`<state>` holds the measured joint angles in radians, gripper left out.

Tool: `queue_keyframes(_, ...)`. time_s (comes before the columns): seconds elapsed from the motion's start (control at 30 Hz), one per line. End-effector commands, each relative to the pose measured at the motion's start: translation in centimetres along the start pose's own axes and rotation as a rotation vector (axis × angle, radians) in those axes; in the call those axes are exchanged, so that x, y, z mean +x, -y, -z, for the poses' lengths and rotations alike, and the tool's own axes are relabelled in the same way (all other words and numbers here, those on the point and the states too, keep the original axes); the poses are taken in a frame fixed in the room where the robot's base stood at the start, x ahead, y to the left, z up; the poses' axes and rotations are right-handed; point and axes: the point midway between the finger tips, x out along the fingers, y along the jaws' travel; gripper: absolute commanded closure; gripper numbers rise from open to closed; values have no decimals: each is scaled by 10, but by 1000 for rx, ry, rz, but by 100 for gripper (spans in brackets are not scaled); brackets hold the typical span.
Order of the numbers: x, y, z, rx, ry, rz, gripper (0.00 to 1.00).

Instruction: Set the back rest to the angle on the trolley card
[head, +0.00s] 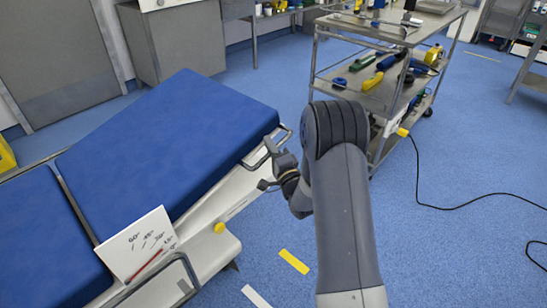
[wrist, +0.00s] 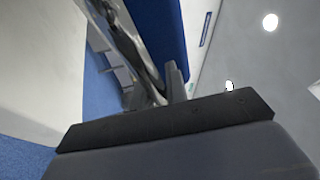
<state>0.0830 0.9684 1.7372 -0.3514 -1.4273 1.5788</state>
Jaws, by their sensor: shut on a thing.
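The blue back rest (head: 165,135) of the operating table is tilted up a little, its raised end towards my arm. A metal handle bar (head: 284,133) sticks out at that end. My gripper (head: 270,160) is shut on the handle bar; the wrist view shows the bar (wrist: 143,50) close up, with the blue pad (wrist: 160,30) beside it. A white angle plate (head: 138,245) with marks of 60, 45, 30 and 15 stands at the pad's side. Its red pointer (head: 147,264) lies near the 15 mark. A white card (head: 393,124) hangs on the trolley, partly behind my arm; its writing is unreadable.
The steel trolley (head: 345,101) with tools stands behind my arm. A yellow knob (head: 219,228) sits on the table's side. A black cable (head: 440,207) runs over the floor at right. Yellow tape (head: 294,261) marks the floor; the floor at right is mostly clear.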

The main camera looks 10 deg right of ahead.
Motion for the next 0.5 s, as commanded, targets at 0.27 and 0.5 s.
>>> queue_keyframes(0.27,2,17,-2,-30,8,13,100)
queue_keyframes(0.5,2,16,-2,-30,8,12,82)
